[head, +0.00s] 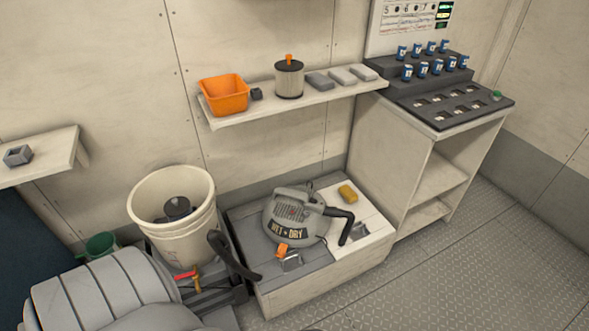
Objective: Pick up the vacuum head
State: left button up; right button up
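The vacuum head (295,215) is a grey dome marked "WET+DRY" with a top handle, orange latch and black curved tube. It sits on a low bench (325,287) against the wall. Grey rounded parts, which look like my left arm, fill the bottom left corner. Dark slender parts (222,297) at their right end may be my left gripper; they are apart from the vacuum head, to its lower left. I cannot tell whether they are open or shut. No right gripper shows clearly.
A cream bucket (150,232) with a dark insert stands left of the bench, a black curved piece (234,259) beside it. Above are a shelf (225,118), orange bin (224,95) and filter (289,79). Floor is clear at right.

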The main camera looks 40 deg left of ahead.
aim_at(282, 220)
jog(key=u, duration=0.55)
jog(key=i, duration=0.85)
jog(key=u, duration=0.8)
